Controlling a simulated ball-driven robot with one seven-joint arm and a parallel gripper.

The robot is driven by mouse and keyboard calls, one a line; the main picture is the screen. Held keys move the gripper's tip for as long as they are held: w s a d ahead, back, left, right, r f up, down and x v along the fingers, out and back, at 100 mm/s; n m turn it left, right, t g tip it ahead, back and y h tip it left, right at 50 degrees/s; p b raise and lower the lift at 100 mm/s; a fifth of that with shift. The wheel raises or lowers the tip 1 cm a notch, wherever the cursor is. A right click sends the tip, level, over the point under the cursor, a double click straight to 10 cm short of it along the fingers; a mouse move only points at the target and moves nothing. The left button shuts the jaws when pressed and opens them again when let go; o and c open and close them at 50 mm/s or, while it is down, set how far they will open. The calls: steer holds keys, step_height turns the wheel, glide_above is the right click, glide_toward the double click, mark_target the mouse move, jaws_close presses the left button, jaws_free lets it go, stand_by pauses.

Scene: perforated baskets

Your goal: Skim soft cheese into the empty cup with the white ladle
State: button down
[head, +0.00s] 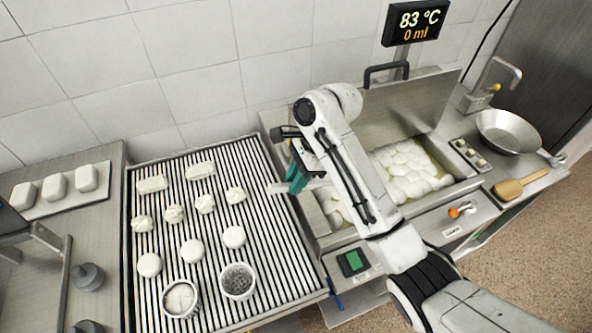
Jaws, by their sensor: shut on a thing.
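My gripper (297,183), with teal fingers, is over the right edge of the slatted drain rack, next to the vat. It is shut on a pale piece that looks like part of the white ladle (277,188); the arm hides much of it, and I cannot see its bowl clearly. The soft cheese (412,172) lies as white lumps in the steel vat (447,196), partly behind my arm. The empty cup (238,281), a perforated white basket, stands upright on the rack's front part. Beside it on the left, another cup (181,299) holds white cheese.
Several white cheeses (234,237) sit on the slatted rack (270,260). A raised lid (405,95) stands behind the vat, under a display (415,22) reading 83 °C and 0 ml. A steel pan (508,130) and wooden board (520,184) are at right.

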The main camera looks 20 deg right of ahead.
steer(key=shift+f, duration=3.55)
steer(key=shift+d+r+h, duration=0.1)
steer(key=shift+r+h, duration=0.45)
steer(key=shift+r, duration=3.15)
steer(key=shift+r+h, duration=0.55)
steer(key=shift+r, duration=3.4)
steer(key=shift+f, duration=0.1)
